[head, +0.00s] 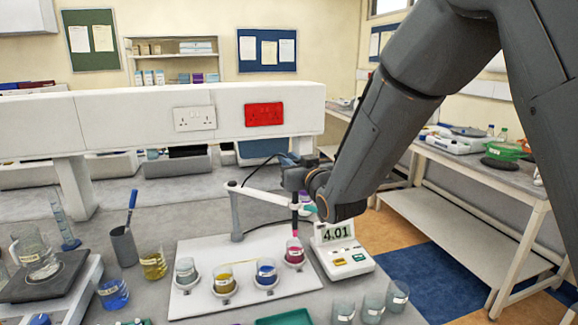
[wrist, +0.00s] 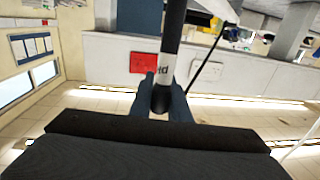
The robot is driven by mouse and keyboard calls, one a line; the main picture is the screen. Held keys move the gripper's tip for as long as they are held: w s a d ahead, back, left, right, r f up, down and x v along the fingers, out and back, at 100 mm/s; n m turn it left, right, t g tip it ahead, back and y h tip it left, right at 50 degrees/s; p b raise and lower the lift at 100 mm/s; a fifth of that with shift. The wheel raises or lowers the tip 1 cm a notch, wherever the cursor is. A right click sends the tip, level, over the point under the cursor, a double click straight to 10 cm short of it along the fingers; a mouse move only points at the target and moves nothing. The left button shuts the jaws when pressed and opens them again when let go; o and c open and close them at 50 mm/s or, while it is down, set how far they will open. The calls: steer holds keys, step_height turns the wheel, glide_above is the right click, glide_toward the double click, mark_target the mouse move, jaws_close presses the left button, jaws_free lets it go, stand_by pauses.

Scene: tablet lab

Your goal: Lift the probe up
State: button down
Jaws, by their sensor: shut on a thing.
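The probe (head: 294,214) is a slim upright stick, dark above and pinkish red below. Its lower end reaches down to the beaker of pink liquid (head: 294,253); I cannot tell how deep it sits. My gripper (head: 297,180) is shut on the probe's upper part, beside the white jointed holder arm (head: 262,196). In the wrist view the probe (wrist: 170,45) is a black shaft with a white label, held between the fingers of my gripper (wrist: 162,95). The meter (head: 342,250) to the right of the pink beaker reads 4.01.
A white board (head: 200,252) bears beakers of clear (head: 186,273), yellow (head: 223,280) and blue (head: 266,273) liquid. Empty-looking beakers (head: 372,306) stand at the front right. A green tray (head: 285,318) lies at the front edge. A white shelf wall (head: 110,118) rises behind.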

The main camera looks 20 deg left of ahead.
steer(key=shift+r, duration=0.35)
steer(key=c, duration=1.7)
jaws_free()
steer(key=shift+o, duration=0.2)
steer(key=shift+f, duration=0.1)
steer(key=b+v, duration=0.3)
steer(key=v, duration=0.4)
steer(key=shift+s+d, duration=0.25)
steer(key=shift+s, duration=0.05)
